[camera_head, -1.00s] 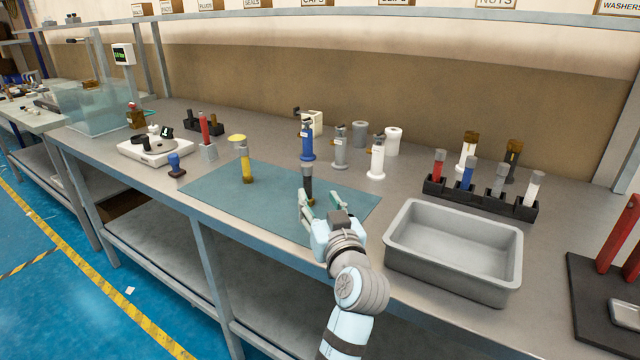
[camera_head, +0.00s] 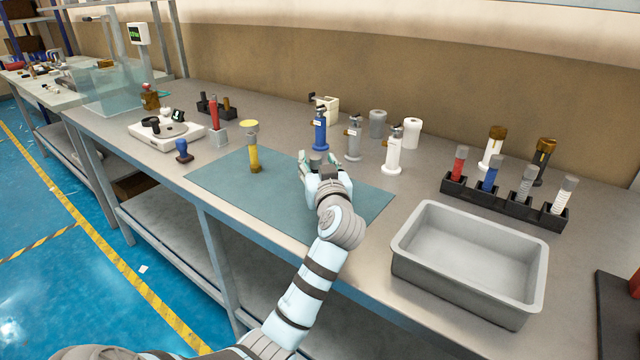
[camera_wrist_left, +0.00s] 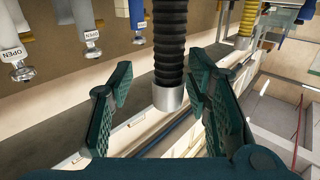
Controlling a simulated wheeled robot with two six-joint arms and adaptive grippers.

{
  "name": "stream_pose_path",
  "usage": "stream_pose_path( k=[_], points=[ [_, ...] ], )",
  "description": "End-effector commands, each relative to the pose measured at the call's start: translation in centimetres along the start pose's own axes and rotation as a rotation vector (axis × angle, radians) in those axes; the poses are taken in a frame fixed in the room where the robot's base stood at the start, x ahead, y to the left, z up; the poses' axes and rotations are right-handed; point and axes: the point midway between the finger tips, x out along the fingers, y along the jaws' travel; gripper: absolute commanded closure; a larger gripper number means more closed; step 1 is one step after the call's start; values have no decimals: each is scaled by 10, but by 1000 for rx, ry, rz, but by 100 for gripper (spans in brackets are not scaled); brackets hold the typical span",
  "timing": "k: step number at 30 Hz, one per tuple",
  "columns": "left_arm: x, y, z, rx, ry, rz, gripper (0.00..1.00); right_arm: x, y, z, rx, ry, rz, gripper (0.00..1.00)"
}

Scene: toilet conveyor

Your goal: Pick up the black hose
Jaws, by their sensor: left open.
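The black ribbed hose (camera_wrist_left: 168,50) with a silver end collar (camera_wrist_left: 168,98) shows in the left wrist view, between my left gripper's two green fingers. Clear gaps show on both sides, and neither finger appears to touch it. My left gripper (camera_head: 318,161) is open over the teal mat (camera_head: 222,178), and it also shows in the left wrist view (camera_wrist_left: 165,92). In the head view the gripper hides most or all of the hose. My right gripper is not in view.
A yellow hose (camera_head: 254,155) stands left on the mat. A blue valve bottle (camera_head: 320,134), a grey one (camera_head: 354,143) and a white one (camera_head: 394,155) stand behind. A grey tray (camera_head: 440,265) and a black rack (camera_head: 505,200) are at right.

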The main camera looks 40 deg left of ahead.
Motion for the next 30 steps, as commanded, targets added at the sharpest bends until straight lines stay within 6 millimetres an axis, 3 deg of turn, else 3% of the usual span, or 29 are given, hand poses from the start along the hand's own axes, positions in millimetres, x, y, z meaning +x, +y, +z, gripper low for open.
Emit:
stream_pose_path(
  k=[2,10,23,26,30],
  points=[
    [0,-2,0,0,1,-3,57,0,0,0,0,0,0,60],
    [0,-2,0,1,0,-3,100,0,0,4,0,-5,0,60],
    [-1,1,-1,0,-1,1,100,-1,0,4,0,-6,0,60],
    [-1,1,-9,-1,0,1,100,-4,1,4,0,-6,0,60],
    [-1,1,-37,-2,3,1,100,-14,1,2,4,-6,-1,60]
  ],
)
